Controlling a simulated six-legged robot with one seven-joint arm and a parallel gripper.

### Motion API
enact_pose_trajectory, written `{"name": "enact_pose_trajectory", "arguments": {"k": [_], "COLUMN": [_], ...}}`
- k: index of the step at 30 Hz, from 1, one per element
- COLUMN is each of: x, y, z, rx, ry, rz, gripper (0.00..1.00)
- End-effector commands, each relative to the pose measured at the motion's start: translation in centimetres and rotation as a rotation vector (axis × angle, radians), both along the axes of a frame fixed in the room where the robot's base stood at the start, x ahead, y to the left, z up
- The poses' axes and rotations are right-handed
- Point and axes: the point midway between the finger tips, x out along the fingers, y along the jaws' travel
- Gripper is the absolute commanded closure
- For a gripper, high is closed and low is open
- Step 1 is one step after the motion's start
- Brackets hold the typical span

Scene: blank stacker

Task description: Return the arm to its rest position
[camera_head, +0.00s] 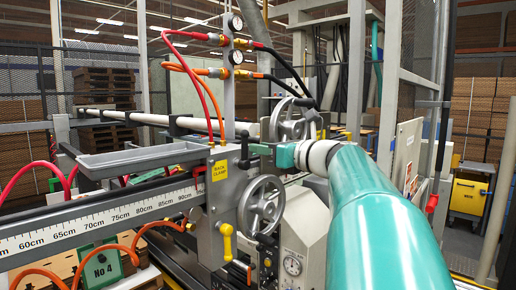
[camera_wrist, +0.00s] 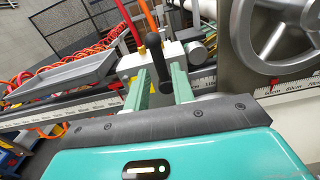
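My arm, teal with a white ring, reaches in from the lower right of the head view. My gripper (camera_head: 268,150) is at its far end, beside the top of the grey rack clamp block (camera_head: 222,190) with its yellow label. In the wrist view the two green fingers of my gripper (camera_wrist: 160,88) stand apart. A black lever with a rounded knob (camera_wrist: 153,45) rises between them, with narrow gaps seeming to show at its sides. I see nothing lifted in the gripper. The fingertips are small and partly hidden in the head view.
A handwheel (camera_head: 262,204) and a yellow handle (camera_head: 226,241) sit close below the gripper. Red and orange hoses run to two gauges (camera_head: 236,40) above. A grey tray (camera_head: 145,158) and a ruler rail (camera_head: 90,224) lie to the left. A fence post stands right.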

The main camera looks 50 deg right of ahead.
Motion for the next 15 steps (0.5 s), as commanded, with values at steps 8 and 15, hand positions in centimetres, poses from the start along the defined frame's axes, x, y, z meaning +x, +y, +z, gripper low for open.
{"name": "enact_pose_trajectory", "arguments": {"k": [8, 15], "x": [-2.1, -3.7], "y": [-0.1, -0.1], "z": [0.0, 0.0], "rx": [0.000, 0.001], "ry": [-0.001, 0.000], "rz": [-0.001, -0.001], "gripper": [0.75, 0.75]}}
